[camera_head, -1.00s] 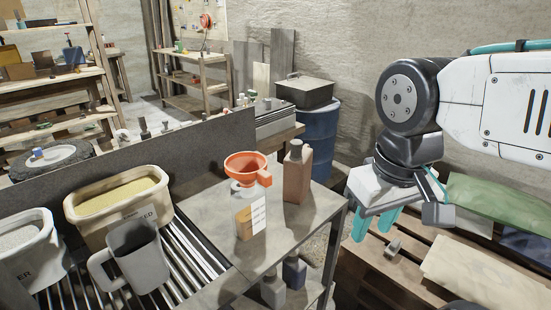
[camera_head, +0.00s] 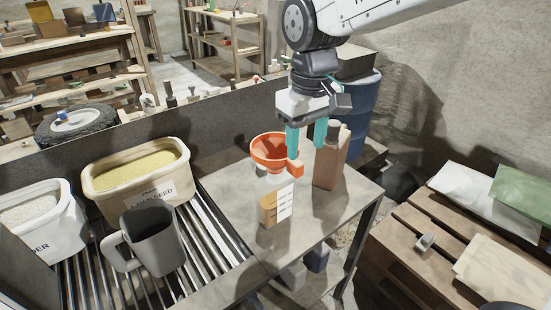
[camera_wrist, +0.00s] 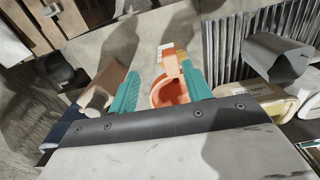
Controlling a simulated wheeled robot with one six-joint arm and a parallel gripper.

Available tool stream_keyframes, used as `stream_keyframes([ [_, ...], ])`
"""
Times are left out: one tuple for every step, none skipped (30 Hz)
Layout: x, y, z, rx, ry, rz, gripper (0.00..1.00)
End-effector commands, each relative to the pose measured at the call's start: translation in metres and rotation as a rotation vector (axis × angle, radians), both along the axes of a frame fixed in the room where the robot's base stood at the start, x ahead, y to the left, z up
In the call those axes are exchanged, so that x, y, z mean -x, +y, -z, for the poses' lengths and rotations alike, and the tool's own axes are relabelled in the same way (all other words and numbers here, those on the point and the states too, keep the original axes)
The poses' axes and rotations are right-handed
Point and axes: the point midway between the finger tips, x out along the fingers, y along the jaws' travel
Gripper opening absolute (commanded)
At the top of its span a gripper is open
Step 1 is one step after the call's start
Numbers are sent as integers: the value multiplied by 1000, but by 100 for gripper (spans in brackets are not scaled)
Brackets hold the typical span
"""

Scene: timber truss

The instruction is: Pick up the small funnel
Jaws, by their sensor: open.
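The small orange funnel (camera_head: 271,151) sits at the top of a bottle (camera_head: 277,200) with an amber lower part and a white label, standing on the grey table. A block-like orange tab (camera_head: 295,169) sticks out from the funnel's rim toward the lower right. My gripper (camera_head: 307,143) is open and empty, with its teal fingers just above and behind the tab side of the funnel. In the wrist view the funnel (camera_wrist: 172,90) shows between the two teal fingers (camera_wrist: 160,92), its tab pointing up and away. I cannot tell whether a finger touches it.
A brown bottle (camera_head: 331,158) stands close to the right of the funnel. A grey jug (camera_head: 153,243) and tubs of yellow (camera_head: 97,182) and white grain stand on the roller rack at left. A pallet (camera_head: 405,262) with sacks is at right.

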Motion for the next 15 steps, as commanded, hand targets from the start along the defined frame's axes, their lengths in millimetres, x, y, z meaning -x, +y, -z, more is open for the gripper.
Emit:
stream_keyframes([
  [-5,10,4,2,6,-21,49],
  [-6,14,6,3,6,-29,49],
  [-8,19,8,3,6,-37,49],
  [-9,21,10,4,7,-41,49],
  [-10,22,12,4,8,-43,49],
  [-10,23,16,4,8,-45,49],
  [-10,23,20,5,9,-45,49],
  [-10,23,23,5,9,-45,49],
  [-10,22,28,5,9,-44,49],
  [-10,22,31,5,10,-44,49],
  [-10,22,35,5,10,-44,49],
  [-10,23,39,5,9,-44,49],
  [-10,23,43,5,9,-44,49],
  [-10,23,46,5,10,-43,49],
  [-11,24,53,5,10,-43,49],
])
